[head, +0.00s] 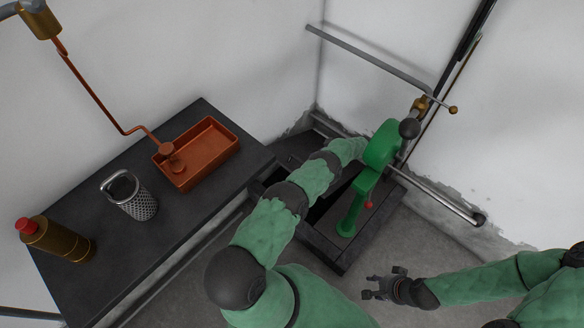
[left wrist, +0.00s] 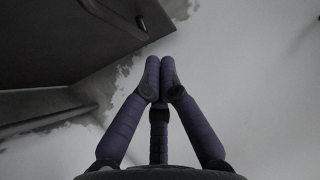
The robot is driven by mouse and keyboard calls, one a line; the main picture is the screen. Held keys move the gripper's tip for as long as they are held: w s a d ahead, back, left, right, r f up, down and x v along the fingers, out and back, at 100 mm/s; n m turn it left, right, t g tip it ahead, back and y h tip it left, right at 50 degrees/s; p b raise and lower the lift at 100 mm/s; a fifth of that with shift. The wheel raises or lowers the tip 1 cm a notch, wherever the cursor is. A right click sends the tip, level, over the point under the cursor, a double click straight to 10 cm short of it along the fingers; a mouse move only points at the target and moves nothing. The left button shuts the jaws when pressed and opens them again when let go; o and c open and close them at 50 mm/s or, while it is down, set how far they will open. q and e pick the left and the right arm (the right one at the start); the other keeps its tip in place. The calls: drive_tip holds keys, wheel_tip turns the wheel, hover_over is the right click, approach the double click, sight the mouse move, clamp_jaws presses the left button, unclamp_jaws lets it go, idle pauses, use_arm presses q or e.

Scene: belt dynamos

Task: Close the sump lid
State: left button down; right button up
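The sump (head: 335,256) is a dark box on the floor, and its dark opening shows beneath my left arm. A dark panel (head: 287,150) behind it looks like the raised lid; my arm covers part of it. In the left wrist view a dark panel with a bar handle (left wrist: 127,18), likely the lid, is at top left. My left gripper (left wrist: 160,65) has its purple fingers together with nothing visible between them, apart from that panel. In the head view it is hidden behind the green machine. My right gripper (head: 380,284) is open and empty, low in front of the sump.
A green machine (head: 352,209) with a black ball and a red knob stands at the sump. A metal bar (head: 440,193) sticks out right of it. A dark bench (head: 92,206) at left holds a copper tray (head: 222,134), a perforated metal cup (head: 138,205) and a brass bottle (head: 62,240).

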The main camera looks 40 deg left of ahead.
use_arm(q)
drive_tip(key=b, duration=0.2)
hover_over(287, 168)
drive_tip(key=w+d, duration=0.3)
wheel_tip(287, 168, down, 6)
drive_tip(key=shift+w+d+f, duration=0.1)
drive_tip(key=shift+w+f, duration=0.05)
drive_tip(key=shift+f, duration=0.1)
drive_tip(key=shift+s+f+b, duration=0.15)
drive_tip(key=shift+s+f, duration=0.15)
drive_tip(key=shift+f, duration=0.2)
drive_tip(key=shift+s+f+b, duration=0.15)
drive_tip(key=shift+s+f, duration=0.15)
drive_tip(key=shift+f, duration=0.2)
drive_tip(key=shift+s+f, duration=0.3)
drive_tip(key=shift+f, duration=0.25)
